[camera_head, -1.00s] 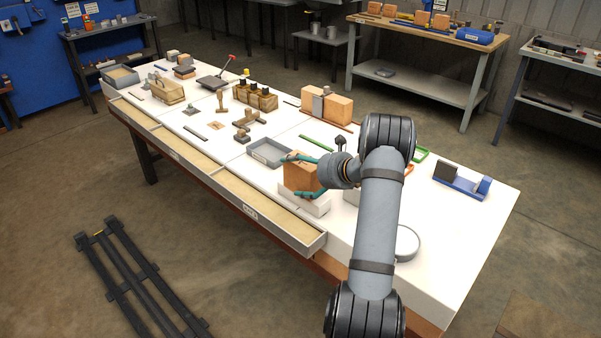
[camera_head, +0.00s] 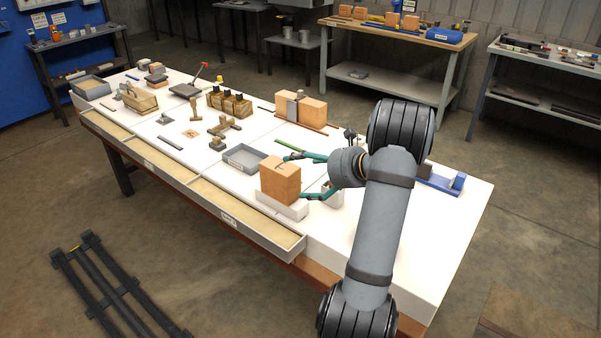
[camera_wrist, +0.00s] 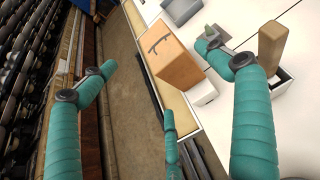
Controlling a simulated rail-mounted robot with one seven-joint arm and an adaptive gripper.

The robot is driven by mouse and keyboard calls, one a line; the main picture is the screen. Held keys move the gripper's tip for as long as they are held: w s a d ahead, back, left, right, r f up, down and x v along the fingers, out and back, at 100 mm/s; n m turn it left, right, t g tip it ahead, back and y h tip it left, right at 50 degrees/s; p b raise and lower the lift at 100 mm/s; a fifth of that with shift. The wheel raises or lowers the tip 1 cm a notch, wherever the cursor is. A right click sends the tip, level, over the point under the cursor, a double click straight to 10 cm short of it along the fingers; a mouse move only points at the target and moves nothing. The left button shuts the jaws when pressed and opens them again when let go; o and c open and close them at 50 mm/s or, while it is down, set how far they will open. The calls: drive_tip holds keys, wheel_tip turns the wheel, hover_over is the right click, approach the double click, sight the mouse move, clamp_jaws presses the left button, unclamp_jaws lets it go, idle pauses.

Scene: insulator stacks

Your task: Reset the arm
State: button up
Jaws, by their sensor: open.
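My gripper (camera_head: 298,177) has teal fingers spread wide apart over the front part of the white table (camera_head: 420,225). It is open and empty. An orange-brown block (camera_head: 281,181) sits on a low white base (camera_head: 290,209) near the table's front edge, just left of my fingers in the head view. In the wrist view the same block (camera_wrist: 172,62) stands beyond and between the teal fingers, apart from them. My arm hides part of the table's right side.
A grey tray (camera_head: 244,158) lies left of the block. A brown block group (camera_head: 303,108) stands behind, and a blue fixture (camera_head: 440,181) is at right. An open shallow drawer (camera_head: 262,232) runs along the front edge. Several wooden parts fill the table's left half.

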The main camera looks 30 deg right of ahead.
sight(277, 176)
drive_tip(key=x, duration=0.6)
drive_tip(key=f+x, duration=0.1)
drive_tip(key=x, duration=0.5)
drive_tip(key=shift+f, duration=0.1)
drive_tip(key=shift+f+b, duration=0.3)
drive_tip(key=shift+r+p, duration=0.65)
drive_tip(key=shift+r, duration=0.05)
drive_tip(key=shift+f, duration=0.15)
